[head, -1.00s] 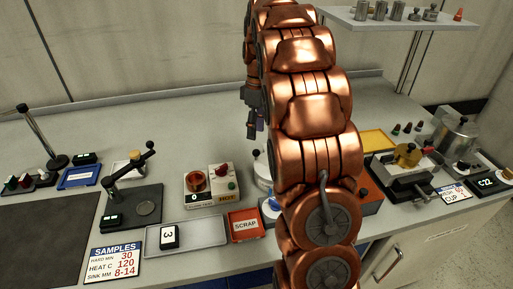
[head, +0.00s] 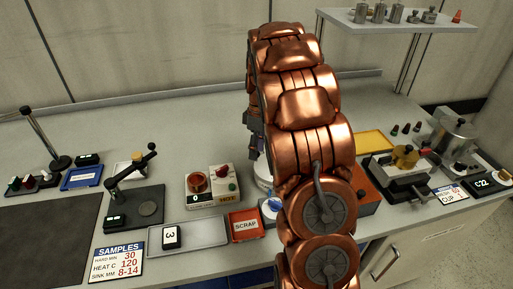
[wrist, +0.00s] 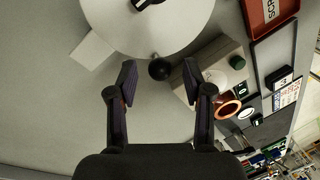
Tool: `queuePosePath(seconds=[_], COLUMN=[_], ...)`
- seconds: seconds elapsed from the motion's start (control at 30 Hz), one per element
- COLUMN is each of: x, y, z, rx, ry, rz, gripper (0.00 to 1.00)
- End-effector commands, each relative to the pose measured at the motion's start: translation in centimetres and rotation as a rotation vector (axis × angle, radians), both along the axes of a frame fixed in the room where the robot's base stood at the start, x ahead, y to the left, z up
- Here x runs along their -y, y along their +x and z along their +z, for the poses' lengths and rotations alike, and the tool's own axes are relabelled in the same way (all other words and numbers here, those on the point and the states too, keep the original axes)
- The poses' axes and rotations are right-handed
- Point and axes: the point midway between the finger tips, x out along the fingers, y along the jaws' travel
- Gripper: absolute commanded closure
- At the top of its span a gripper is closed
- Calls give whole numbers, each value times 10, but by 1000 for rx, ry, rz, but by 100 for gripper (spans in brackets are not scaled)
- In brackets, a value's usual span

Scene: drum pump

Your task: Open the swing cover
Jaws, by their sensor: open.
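A round, pale disc (wrist: 150,22), which looks like the swing cover, fills the top of the wrist view. A black ball knob (wrist: 160,69) sits at its near edge. My gripper (wrist: 159,74) is open, with one dark finger on each side of the knob. I cannot tell whether either finger touches it. In the head view, my arm hides most of the pale round unit (head: 263,172), and my gripper (head: 254,150) shows only partly, left of the arm.
The heater box (head: 212,186) with a copper ring stands close left of my gripper. A red scrap tray (head: 245,226) and a grey sample tray (head: 190,235) lie in front. A clamp fixture (head: 402,172) stands right.

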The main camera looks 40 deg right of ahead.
Motion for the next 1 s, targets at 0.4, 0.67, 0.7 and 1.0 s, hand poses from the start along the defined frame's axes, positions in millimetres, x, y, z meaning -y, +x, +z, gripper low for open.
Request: queuePosePath(seconds=[0.4, 0.67, 0.7, 1.0], x=[-1, -1, -1, -1], y=[-1, -1, -1, -1], z=[-5, -5, -5, -5], rx=[1, 1, 1, 0], ry=[0, 1, 1, 0], rz=[0, 0, 0, 0], gripper=[51, 78, 82, 100])
